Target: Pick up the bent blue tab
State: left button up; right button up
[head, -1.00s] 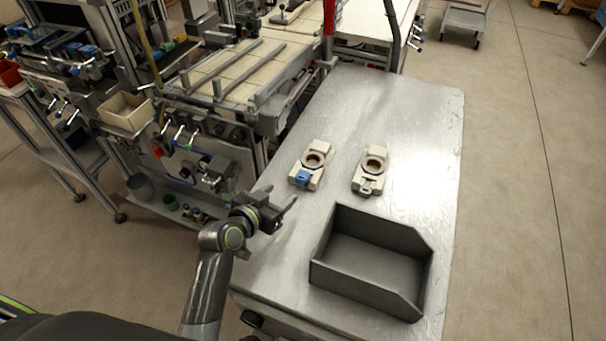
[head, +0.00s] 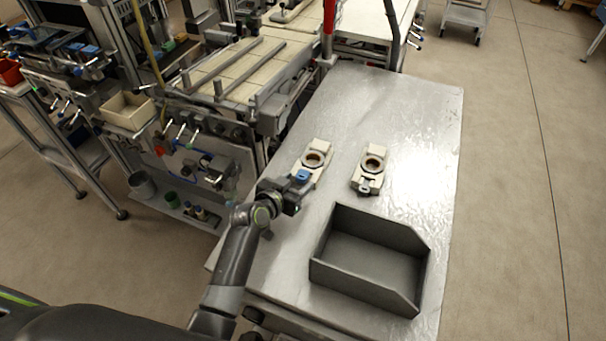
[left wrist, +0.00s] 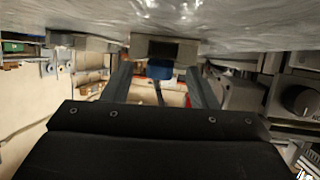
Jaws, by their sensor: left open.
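The blue tab (head: 303,176) sits at the near end of the left beige fixture (head: 315,159), which has a round ring in it, on the metal table. It also shows in the left wrist view (left wrist: 160,71), below the beige block there. My left gripper (head: 298,187) is right at the tab's near side. In the left wrist view its two fingers (left wrist: 160,87) are apart, one on either side of the blue tab. I cannot tell whether they touch it. My right gripper is in neither view.
A second beige fixture (head: 372,168) with a grey tab stands to the right. A dark grey open bin (head: 322,268) sits on the near part of the metal table (head: 420,120). The far part of the table is clear. Workshop machinery (head: 235,75) borders the table on the left.

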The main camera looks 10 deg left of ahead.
pick_arm(q)
jog(key=shift+c, duration=0.3)
jog(key=c, duration=1)
jog(key=shift+r, duration=0.15)
